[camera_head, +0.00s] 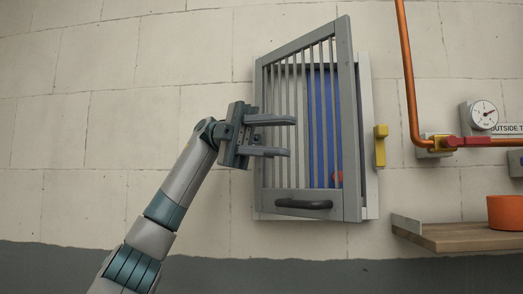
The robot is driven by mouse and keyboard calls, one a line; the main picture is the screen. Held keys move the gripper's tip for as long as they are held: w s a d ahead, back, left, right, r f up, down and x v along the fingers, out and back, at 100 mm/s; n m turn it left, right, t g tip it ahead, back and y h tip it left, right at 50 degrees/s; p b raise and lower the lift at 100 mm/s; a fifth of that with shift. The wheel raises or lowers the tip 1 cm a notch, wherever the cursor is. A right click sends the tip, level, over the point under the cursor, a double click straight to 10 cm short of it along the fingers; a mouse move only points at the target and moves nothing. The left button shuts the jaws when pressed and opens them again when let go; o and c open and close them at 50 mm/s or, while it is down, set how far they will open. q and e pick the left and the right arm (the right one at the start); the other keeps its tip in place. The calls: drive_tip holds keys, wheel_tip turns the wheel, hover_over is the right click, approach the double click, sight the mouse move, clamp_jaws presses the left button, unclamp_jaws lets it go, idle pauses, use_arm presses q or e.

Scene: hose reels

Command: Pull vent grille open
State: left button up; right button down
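The grey vent grille (347,120) is a barred door on a pale wall frame (367,150). It stands partly open, with its right side swung out from the frame and its left side close to the wall. A black handle (303,204) sits on its bottom rail. Behind the bars a blue surface and a small red round thing (337,178) show. My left gripper (291,137) is open, its two fingers apart and pointing right, in front of the grille's left bars, above the handle. I cannot tell whether it touches the bars. My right gripper is out of view.
A yellow latch-like piece (380,146) is on the wall right of the frame. An orange pipe (407,75), a red-handled valve (466,142) and a gauge (484,115) are farther right. A wooden shelf (450,236) holds an orange container (506,212). The wall at left is bare.

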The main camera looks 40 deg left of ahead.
use_arm(q)
drive_tip(key=shift+w+a+f, duration=0.3)
drive_tip(key=shift+w+a, duration=0.1)
drive_tip(key=shift+a, duration=0.2)
drive_tip(key=c, duration=0.7)
clamp_jaws()
drive_tip(key=shift+d, duration=0.1)
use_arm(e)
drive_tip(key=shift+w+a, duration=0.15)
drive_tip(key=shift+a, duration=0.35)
